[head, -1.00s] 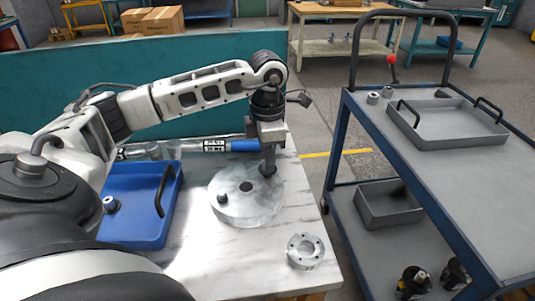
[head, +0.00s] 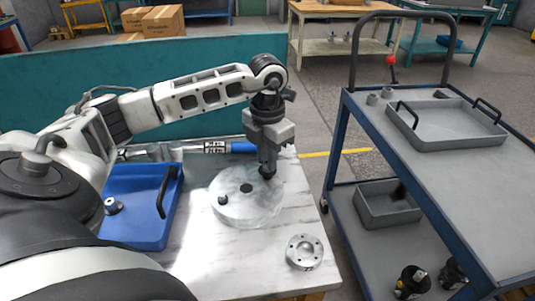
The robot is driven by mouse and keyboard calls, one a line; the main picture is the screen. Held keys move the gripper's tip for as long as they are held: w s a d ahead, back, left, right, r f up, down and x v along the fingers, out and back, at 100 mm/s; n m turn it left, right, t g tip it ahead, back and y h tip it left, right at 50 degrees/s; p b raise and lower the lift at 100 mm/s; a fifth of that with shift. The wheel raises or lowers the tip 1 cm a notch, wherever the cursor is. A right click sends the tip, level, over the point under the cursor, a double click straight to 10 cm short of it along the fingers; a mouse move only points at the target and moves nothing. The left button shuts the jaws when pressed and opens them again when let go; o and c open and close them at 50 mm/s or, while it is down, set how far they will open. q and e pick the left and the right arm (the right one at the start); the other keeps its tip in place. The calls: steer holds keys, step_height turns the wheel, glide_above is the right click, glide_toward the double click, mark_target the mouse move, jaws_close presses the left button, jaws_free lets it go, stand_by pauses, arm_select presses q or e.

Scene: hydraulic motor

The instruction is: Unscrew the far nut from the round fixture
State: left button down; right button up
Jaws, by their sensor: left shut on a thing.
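The round fixture (head: 240,208) is a pale, marbled disc lying flat on the white table. It has a dark spot (head: 246,188) at its centre and another dark spot (head: 222,200) near its left edge. My left gripper (head: 267,172) points straight down over the disc's far right edge. Its fingers are shut on the far nut, a small dark piece at the fingertips that they mostly hide. I cannot tell whether the nut still touches the disc. My right gripper is not in view.
A blue tray (head: 133,232) with a small nut-like part (head: 112,205) stands left of the disc. A flanged metal ring (head: 304,251) lies near the table's right edge. A blue-framed cart (head: 450,170) with a grey tray (head: 447,130) stands at the right.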

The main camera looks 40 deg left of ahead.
arm_select(q)
steer(key=n, duration=0.2)
steer(key=shift+n+p, duration=0.4)
steer(key=shift+n, duration=1)
steer(key=c, duration=1.5)
jaws_free()
steer(key=m, duration=0.4)
steer(key=shift+m+b, duration=0.4)
steer(key=m, duration=0.5)
steer(key=shift+m+b, duration=0.4)
